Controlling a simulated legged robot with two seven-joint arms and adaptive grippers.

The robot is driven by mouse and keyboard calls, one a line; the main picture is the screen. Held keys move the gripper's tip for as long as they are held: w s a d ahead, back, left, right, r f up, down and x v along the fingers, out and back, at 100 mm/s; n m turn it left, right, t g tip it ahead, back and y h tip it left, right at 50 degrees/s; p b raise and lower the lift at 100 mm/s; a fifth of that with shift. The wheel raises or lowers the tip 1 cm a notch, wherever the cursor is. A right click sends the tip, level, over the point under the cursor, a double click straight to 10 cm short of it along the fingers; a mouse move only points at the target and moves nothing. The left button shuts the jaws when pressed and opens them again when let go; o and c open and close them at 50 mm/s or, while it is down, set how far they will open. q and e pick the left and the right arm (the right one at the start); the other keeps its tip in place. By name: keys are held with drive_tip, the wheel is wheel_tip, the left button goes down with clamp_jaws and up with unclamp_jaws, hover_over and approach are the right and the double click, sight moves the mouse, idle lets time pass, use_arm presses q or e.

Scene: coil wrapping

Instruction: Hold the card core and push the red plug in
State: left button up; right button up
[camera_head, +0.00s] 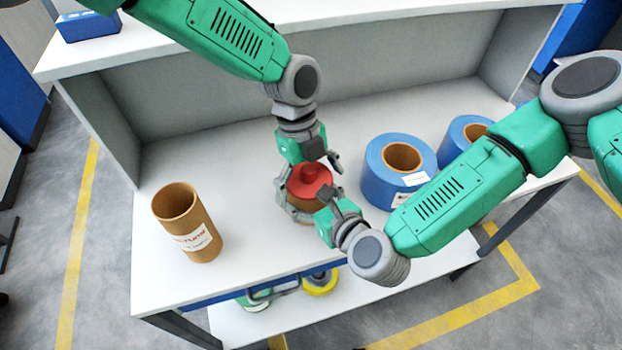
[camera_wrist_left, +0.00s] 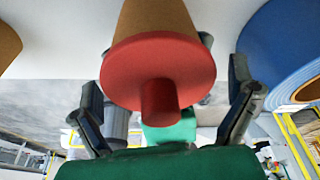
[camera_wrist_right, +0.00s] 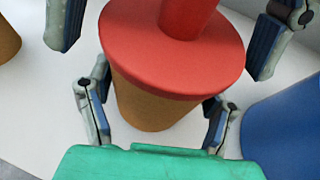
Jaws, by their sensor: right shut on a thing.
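The card core (camera_head: 305,202) stands upright on the table as a brown tube, also in the right wrist view (camera_wrist_right: 150,105). The red plug (camera_head: 310,180) sits on its top, flange at the rim with no clear gap, knob outward; it shows in the left wrist view (camera_wrist_left: 158,72). My right gripper (camera_head: 318,210) is shut on the core from the near side, one finger on each side (camera_wrist_right: 157,115). My left gripper (camera_head: 309,168) is above the plug, its fingers spread wide around the flange, apart from the knob. The plug's inner part is hidden.
A larger brown tube (camera_head: 187,225) with a label stands to the left. Two blue coils (camera_head: 385,178) (camera_head: 452,142) stand to the right, close to my right arm. A shelf wall (camera_head: 210,105) closes the back. Bare table lies between the tube and the core.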

use_arm(q)
drive_tip(key=shift+r, duration=0.1)
drive_tip(key=v, duration=1.1)
drive_tip(key=shift+w+r, duration=0.15)
drive_tip(key=shift+r, duration=0.2)
use_arm(e)
drive_tip(key=o, duration=1.3)
drive_tip(key=shift+c, duration=0.2)
drive_tip(key=shift+s, duration=0.1)
